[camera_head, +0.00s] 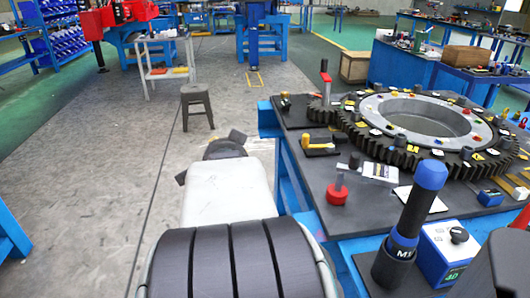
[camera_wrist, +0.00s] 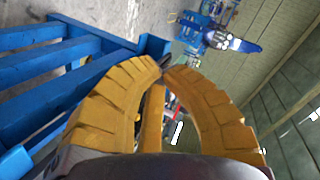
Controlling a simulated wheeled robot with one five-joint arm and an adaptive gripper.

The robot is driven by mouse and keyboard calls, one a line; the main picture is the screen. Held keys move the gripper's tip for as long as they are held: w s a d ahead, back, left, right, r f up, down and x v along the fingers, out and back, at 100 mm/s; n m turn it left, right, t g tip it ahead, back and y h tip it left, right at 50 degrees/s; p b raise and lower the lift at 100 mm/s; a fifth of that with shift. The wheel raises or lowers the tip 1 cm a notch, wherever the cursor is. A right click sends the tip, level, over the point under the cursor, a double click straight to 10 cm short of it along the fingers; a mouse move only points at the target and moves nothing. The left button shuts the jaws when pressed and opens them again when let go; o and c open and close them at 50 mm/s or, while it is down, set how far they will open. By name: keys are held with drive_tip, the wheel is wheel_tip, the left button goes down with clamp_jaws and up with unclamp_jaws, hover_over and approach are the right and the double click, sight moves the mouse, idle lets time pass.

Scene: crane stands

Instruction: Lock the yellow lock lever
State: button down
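The yellow lock lever (camera_head: 319,143) sits on a small dark block on the near left part of the dark bench top, with its handle lying roughly flat toward the left. It cannot be made out in the wrist view. My gripper's two ribbed yellow-brown fingers (camera_wrist: 163,71) curve inward and their tips meet or nearly meet, with nothing clearly held between them. In the head view my fingers are hidden; my pale arm link reaches forward to the left of the bench, and its dark far end is left of the lever.
A large dark gear ring (camera_head: 366,139) fills the bench's middle. A red upright lever (camera_head: 325,77), a red knob (camera_head: 337,194), a blue-topped dark cylinder (camera_head: 413,208) and a blue box (camera_head: 446,251) stand around it. Open floor (camera_head: 95,180) and a stool (camera_head: 197,94) lie left.

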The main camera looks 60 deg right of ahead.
drive_tip(key=shift+s+d+f+m+g+h+b, duration=0.75)
drive_tip(key=shift+s+d+f+m+h+b, duration=0.4)
drive_tip(key=shift+s+d+m+b, duration=1.05)
drive_tip(key=shift+s+d+f+m+g+h+b, duration=0.8)
drive_tip(key=shift+s+d+f+m+h+b, duration=0.6)
drive_tip(key=shift+s+d, duration=1.4)
drive_tip(key=shift+s+d+f+m+g+h+b, duration=0.85)
drive_tip(key=shift+s+d+m+b, duration=1.3)
drive_tip(key=shift+s, duration=0.5)
drive_tip(key=shift+d, duration=0.2)
drive_tip(key=shift+x, duration=4.85)
drive_tip(key=shift+w, duration=0.15)
drive_tip(key=shift+f+b, duration=0.15)
drive_tip(key=shift+b, duration=0.2)
drive_tip(key=shift+w+d+b, duration=0.15)
drive_tip(key=shift+w+b, duration=0.05)
drive_tip(key=shift+b, duration=0.1)
